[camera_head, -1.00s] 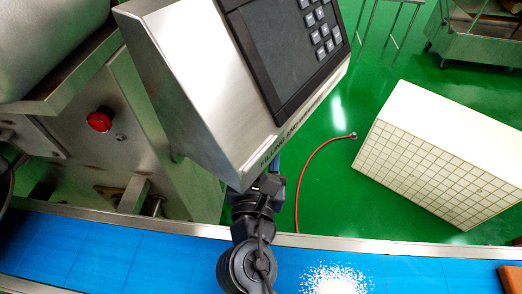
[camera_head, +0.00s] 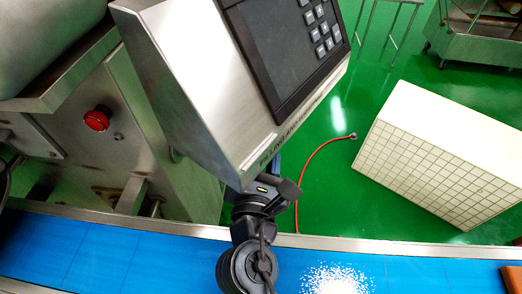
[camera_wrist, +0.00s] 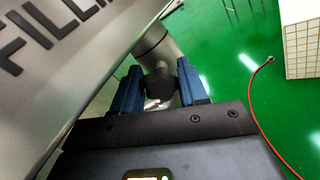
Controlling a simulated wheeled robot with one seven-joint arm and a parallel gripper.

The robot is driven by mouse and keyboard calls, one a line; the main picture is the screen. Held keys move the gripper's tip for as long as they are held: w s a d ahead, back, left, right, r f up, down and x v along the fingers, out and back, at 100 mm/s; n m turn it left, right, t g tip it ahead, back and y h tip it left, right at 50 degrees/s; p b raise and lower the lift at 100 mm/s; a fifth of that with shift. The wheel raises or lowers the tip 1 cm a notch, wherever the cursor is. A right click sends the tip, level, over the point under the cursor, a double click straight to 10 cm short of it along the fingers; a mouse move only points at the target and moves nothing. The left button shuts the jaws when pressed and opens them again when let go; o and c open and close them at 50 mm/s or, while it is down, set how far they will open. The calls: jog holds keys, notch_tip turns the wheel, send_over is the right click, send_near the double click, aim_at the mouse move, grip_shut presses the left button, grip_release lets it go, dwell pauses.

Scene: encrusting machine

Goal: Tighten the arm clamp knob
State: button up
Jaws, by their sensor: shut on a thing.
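The arm clamp knob (camera_wrist: 160,84) is a dark, rounded piece at the end of a grey metal arm (camera_wrist: 155,45) in the wrist view. My gripper (camera_wrist: 158,74) has one blue finger on each side of the knob and is shut on it. In the head view, my gripper (camera_head: 277,164) is mostly hidden behind the lower corner of the control panel (camera_head: 215,85); only a sliver of blue finger shows. The knob is hidden there.
The panel's metal housing hangs close to my wrist. Below are the blue conveyor belt (camera_head: 125,255) with a heap of white powder (camera_head: 335,280) and its metal rail. A red emergency button (camera_head: 97,120) is at left, a white tiled block (camera_head: 440,155) at right.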

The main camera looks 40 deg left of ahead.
jog(key=o, duration=1)
jog(key=shift+b+v, duration=0.3)
jog(key=shift+v, duration=3.65)
